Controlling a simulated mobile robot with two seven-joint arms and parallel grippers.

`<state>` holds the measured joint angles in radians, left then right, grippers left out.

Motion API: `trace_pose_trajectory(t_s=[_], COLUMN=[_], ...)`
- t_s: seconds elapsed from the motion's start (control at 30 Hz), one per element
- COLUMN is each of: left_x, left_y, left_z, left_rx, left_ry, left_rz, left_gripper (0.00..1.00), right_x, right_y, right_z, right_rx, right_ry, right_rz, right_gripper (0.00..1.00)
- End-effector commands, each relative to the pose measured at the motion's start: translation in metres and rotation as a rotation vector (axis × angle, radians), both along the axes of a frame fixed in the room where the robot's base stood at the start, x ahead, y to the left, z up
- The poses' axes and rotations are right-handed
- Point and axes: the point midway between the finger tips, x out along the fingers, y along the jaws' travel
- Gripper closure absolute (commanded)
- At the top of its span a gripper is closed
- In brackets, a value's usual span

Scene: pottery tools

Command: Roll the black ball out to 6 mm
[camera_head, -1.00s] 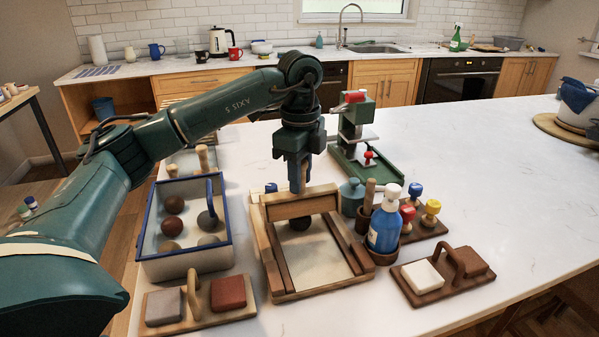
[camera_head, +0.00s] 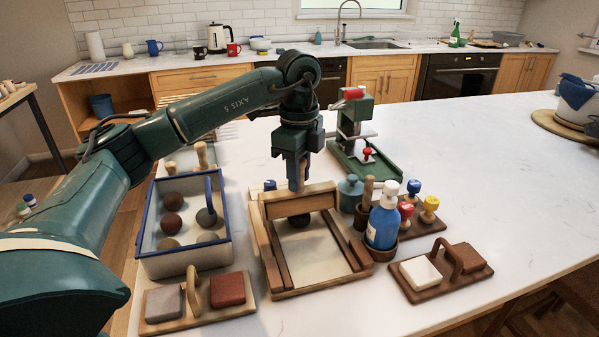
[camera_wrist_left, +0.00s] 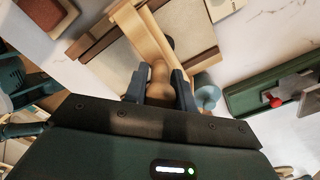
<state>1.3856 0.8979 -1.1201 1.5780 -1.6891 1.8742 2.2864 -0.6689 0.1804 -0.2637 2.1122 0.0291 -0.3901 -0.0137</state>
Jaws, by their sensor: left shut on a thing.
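The black ball (camera_head: 299,221) sits in the wooden rolling tray (camera_head: 281,292), toward its far end, partly hidden by the front edge of a wooden board (camera_head: 318,199). My left gripper (camera_head: 299,172) points down and is shut on the upright wooden handle of this board. The board lies crosswise over the far part of the tray. In the left wrist view, the fingers (camera_wrist_left: 160,88) close on both sides of the handle (camera_wrist_left: 160,72), and part of the dark ball (camera_wrist_left: 169,43) shows past the board's edge. I cannot tell whether the board touches the ball. My right gripper is not in view.
A blue-rimmed box (camera_head: 229,236) with several balls stands left of the tray. A blue bottle (camera_head: 382,228) and a teal jar (camera_head: 350,192) stand close on the right. Boards with blocks (camera_head: 228,289) (camera_head: 421,271) lie in front. A green press (camera_head: 380,178) is behind.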

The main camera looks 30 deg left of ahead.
Motion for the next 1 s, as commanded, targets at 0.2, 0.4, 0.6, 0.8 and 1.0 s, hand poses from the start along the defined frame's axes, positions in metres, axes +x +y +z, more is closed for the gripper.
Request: trace_pose_trajectory(t_s=[0.2,0.4,0.6,0.8,1.0], left_x=[0.0016,0.0066,0.0066,0.0025,-0.0011], left_y=[0.0026,0.0087,0.0086,0.0036,-0.0005], left_z=[-0.0027,-0.0047,-0.005,-0.006,-0.0063], left_rx=[0.002,0.001,0.002,0.002,0.002], left_ry=[0.006,0.007,0.006,0.006,0.005], left_rz=[0.001,0.0,-0.001,-0.002,-0.001], left_gripper=[1.0,1.0,1.0,1.0,1.0], right_x=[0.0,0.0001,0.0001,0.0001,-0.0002], right_y=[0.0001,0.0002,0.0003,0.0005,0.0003], right_z=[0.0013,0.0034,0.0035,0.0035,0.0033], right_rx=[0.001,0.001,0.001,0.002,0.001], right_ry=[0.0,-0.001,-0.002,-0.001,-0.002], right_rz=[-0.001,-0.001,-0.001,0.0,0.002], right_gripper=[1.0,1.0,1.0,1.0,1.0])
